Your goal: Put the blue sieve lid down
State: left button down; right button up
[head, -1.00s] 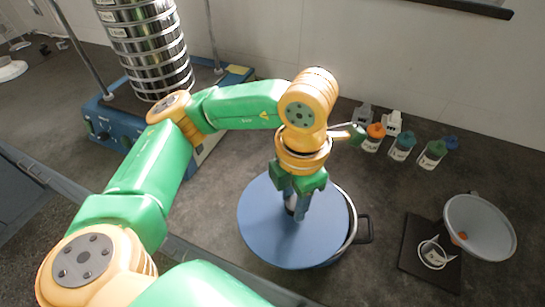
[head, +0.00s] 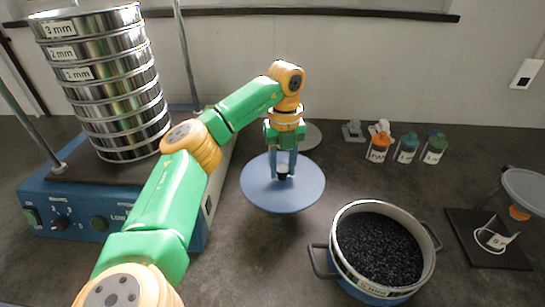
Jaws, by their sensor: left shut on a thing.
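The blue sieve lid (head: 262,192) is a round flat disc with a dark knob at its centre. My left gripper (head: 283,172) is shut on that knob. The lid is level, in front of the sieve shaker's right side; I cannot tell whether it touches the bench or hangs just above it. A blue pot (head: 352,282) with a metal rim and side handles stands open to the right, full of dark granules (head: 378,250). My right gripper is not in view.
The blue shaker (head: 170,222) with its stack of sieves (head: 118,95) stands at the left. Several small bottles (head: 406,148) and a grey disc (head: 309,136) are at the back. A funnel stand (head: 487,240) is at the right. The bench between lid and bottles is clear.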

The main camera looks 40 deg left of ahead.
aim_at(270, 179)
pick_arm(q)
jog(key=a+f, duration=0.2)
jog(key=w+a+f, duration=0.1)
jog(key=a+f, duration=0.2)
jog(key=shift+w+a+f, duration=0.1)
jog(key=shift+w+f, duration=0.05)
jog(key=shift+f, duration=0.2)
notch_tip(270, 179, down, 3)
jog(key=shift+r+p, duration=0.1)
jog(key=shift+p, duration=0.35)
jog(key=shift+a+f, duration=0.15)
jog(key=shift+f, duration=0.15)
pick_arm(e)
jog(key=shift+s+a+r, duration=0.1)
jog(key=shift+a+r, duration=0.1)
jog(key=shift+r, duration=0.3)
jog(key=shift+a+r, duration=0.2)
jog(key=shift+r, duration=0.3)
pick_arm(q)
jog(key=shift+f, duration=0.1)
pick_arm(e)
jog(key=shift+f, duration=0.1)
pick_arm(q)
jog(key=shift+c, duration=2.4)
grip_release()
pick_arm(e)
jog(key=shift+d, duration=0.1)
